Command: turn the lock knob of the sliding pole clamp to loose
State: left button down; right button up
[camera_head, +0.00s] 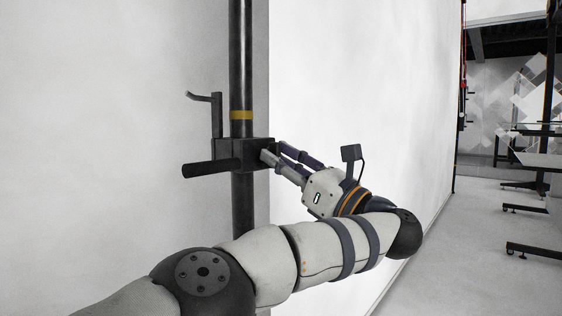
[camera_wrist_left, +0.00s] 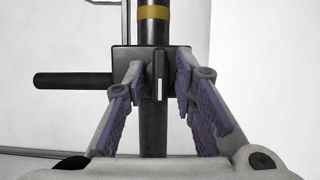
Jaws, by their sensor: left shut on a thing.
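The sliding pole clamp (camera_head: 230,152) is a dark block around a black vertical pole (camera_head: 241,60), just below a yellow band (camera_head: 241,115). In the left wrist view, the lock knob (camera_wrist_left: 159,76) is a dark upright bar with a white line, on the face of the clamp block (camera_wrist_left: 122,62). The white line is about vertical. My left gripper (camera_head: 271,151) comes from the right, with its fingertips at the clamp. It is shut on the lock knob, one finger on each side. In the head view the fingers hide the knob. My right gripper is not in view.
A black handle bar (camera_head: 208,168) sticks out to the left from the clamp, and a thin upright hook (camera_head: 215,112) rises from it. A white wall (camera_head: 120,100) stands close behind the pole. Dark racks (camera_head: 535,170) stand far right, beyond clear floor.

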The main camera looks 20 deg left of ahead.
pick_arm(q)
jog(key=c, duration=1.7)
grip_release()
jog(key=shift+r, duration=0.1)
jog(key=shift+o, duration=0.2)
jog(key=v, duration=0.7)
jog(key=shift+d+f, duration=0.2)
jog(key=shift+d, duration=0.05)
jog(key=shift+s, duration=0.1)
